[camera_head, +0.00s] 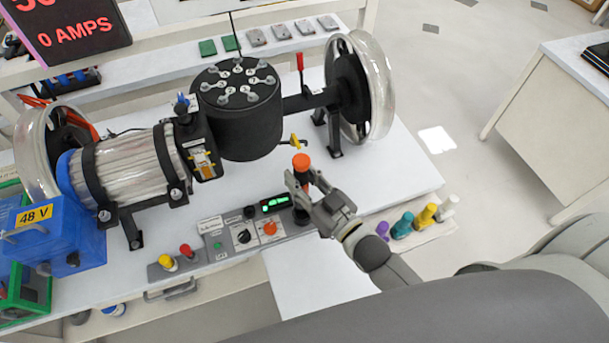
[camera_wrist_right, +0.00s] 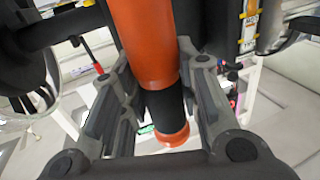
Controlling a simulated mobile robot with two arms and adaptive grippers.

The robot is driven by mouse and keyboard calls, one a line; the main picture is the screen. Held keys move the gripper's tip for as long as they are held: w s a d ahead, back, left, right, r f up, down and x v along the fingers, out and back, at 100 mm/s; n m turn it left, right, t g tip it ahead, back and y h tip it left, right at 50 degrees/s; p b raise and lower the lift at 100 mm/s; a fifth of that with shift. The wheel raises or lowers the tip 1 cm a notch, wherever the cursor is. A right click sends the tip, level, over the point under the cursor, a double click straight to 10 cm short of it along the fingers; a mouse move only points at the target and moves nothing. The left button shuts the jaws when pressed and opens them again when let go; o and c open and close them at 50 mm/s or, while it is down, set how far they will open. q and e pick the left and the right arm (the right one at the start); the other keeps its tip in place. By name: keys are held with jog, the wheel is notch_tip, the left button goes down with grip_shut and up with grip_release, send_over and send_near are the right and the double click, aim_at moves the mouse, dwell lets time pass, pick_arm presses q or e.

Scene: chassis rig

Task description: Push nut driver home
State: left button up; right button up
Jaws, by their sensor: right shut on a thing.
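The nut driver (camera_head: 301,161) has an orange handle top and a dark lower part, and it stands about upright above the right end of the control panel. My right gripper (camera_head: 303,185) is shut on the nut driver, with a finger on each side. In the right wrist view the orange handle (camera_wrist_right: 146,45) runs down between my fingers (camera_wrist_right: 160,105) to a black section and an orange ring (camera_wrist_right: 173,136). A dark round base (camera_head: 300,215) shows below the gripper. My fingers hide how the driver meets it. My left gripper is not in view.
The control panel (camera_head: 225,250) has knobs and a green display. A black drum (camera_head: 240,130) stands behind, between two clear-rimmed wheels (camera_head: 372,85). A small yellow-handled part (camera_head: 295,141) is close behind the driver. White table surface is clear around (camera_head: 375,180).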

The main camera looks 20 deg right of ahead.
aim_at(307, 192)
jog(key=shift+w+d, duration=0.1)
jog(key=shift+d, duration=0.2)
jog(key=shift+a+r, duration=0.1)
jog(key=shift+a, duration=0.05)
jog(key=shift+f+b, duration=0.4)
jog(key=shift+f, duration=0.5)
jog(key=shift+f+b, duration=0.9)
jog(key=shift+f, duration=0.45)
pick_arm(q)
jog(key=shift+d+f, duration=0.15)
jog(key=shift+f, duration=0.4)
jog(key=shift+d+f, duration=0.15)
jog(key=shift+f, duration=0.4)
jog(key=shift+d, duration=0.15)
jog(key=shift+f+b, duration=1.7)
pick_arm(e)
jog(key=shift+f, duration=2.45)
jog(key=o, duration=1)
